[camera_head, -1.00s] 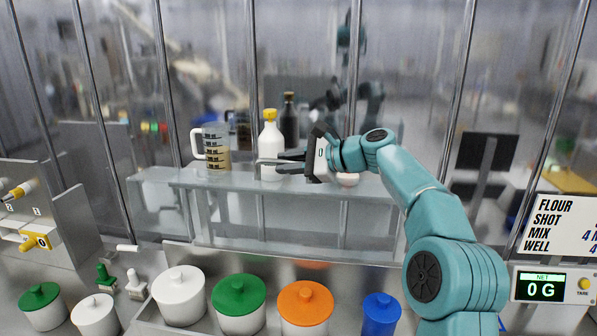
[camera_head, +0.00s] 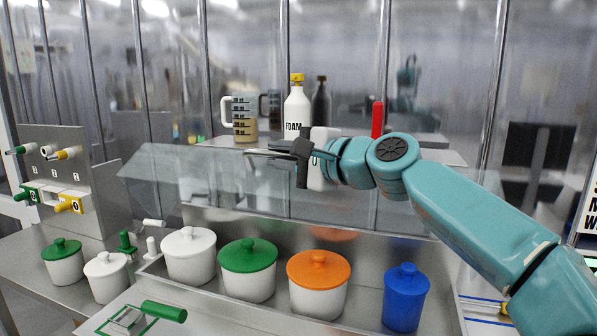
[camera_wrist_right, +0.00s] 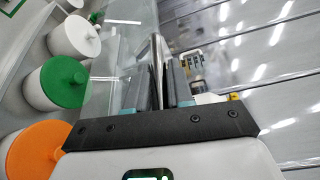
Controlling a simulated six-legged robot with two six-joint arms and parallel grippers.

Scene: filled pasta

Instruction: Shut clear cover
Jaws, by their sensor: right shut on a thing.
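The clear cover (camera_head: 160,180) is a see-through panel standing tilted behind the row of pots in the head view. Its upper edge runs to my right gripper (camera_head: 257,153). My right gripper is shut on that edge. In the right wrist view the cover (camera_wrist_right: 122,60) spreads to the left of the grey fingers (camera_wrist_right: 165,85), with a thin edge strip between them. The cover's right part is partly hidden by my right arm. My left gripper is not in view.
Lidded pots stand in front: white (camera_head: 188,262), green-lidded (camera_head: 248,280), orange-lidded (camera_head: 318,290) and blue (camera_head: 404,300). A white foam bottle (camera_head: 297,110) and a measuring jug (camera_head: 242,120) stand behind the gripper. A panel with valves (camera_head: 65,170) is at left.

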